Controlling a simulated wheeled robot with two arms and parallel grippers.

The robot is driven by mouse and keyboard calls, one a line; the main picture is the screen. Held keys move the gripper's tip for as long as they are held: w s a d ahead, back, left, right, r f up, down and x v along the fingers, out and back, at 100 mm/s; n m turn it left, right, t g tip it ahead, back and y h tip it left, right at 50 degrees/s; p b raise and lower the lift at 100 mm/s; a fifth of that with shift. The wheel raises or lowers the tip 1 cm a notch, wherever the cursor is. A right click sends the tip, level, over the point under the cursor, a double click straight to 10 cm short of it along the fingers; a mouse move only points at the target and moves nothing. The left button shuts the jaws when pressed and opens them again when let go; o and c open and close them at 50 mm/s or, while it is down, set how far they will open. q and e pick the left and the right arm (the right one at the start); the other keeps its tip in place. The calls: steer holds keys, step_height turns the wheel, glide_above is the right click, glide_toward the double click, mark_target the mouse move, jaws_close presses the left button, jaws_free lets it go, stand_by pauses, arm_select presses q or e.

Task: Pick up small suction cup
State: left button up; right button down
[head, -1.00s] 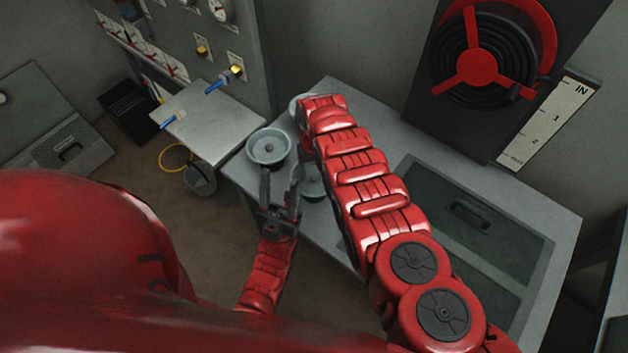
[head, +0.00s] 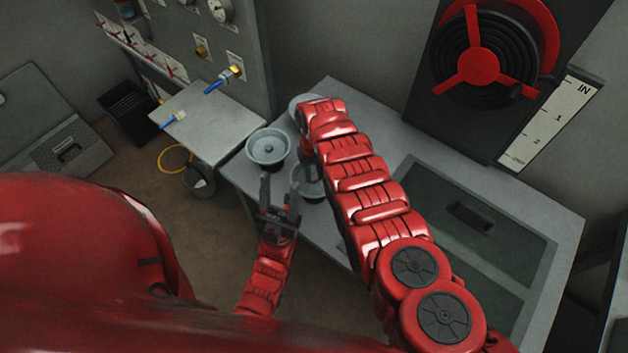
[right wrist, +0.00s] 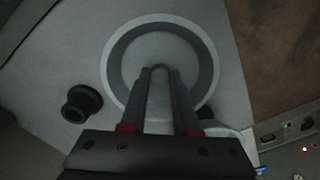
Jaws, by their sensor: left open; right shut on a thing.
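Several grey round suction cups are at the left end of the grey bench. One (head: 268,147) sits at the bench's left edge, and another (head: 297,103) is partly hidden behind my right arm. My right gripper (right wrist: 158,72) points down, shut at the middle of a grey round cup (right wrist: 117,65). This seems to be the cup near the front edge in the head view (head: 311,189); whether it is clear of the bench I cannot tell. My left gripper (head: 280,185) is open and empty beside it, near the bench's front edge.
A small black knob-like piece (right wrist: 82,103) lies on the bench in the right wrist view. The bench (head: 375,125) has recessed dark panels at right. A side shelf (head: 215,125) and a bucket (head: 200,180) stand at left.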

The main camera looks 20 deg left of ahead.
step_height(320, 180, up, 3)
steer(key=p, duration=0.2)
steer(key=shift+p, duration=0.3)
steer(key=shift+w+r+b, duration=0.1)
steer(key=shift+b, duration=0.2)
step_height(320, 180, up, 2)
step_height(320, 180, up, 3)
steer(key=shift+f+b, duration=0.2)
steer(key=shift+b, duration=0.7)
step_height(320, 180, up, 2)
step_height(320, 180, up, 5)
glide_above(314, 177)
steer(key=shift+r+p, duration=0.15)
steer(key=shift+p, duration=0.2)
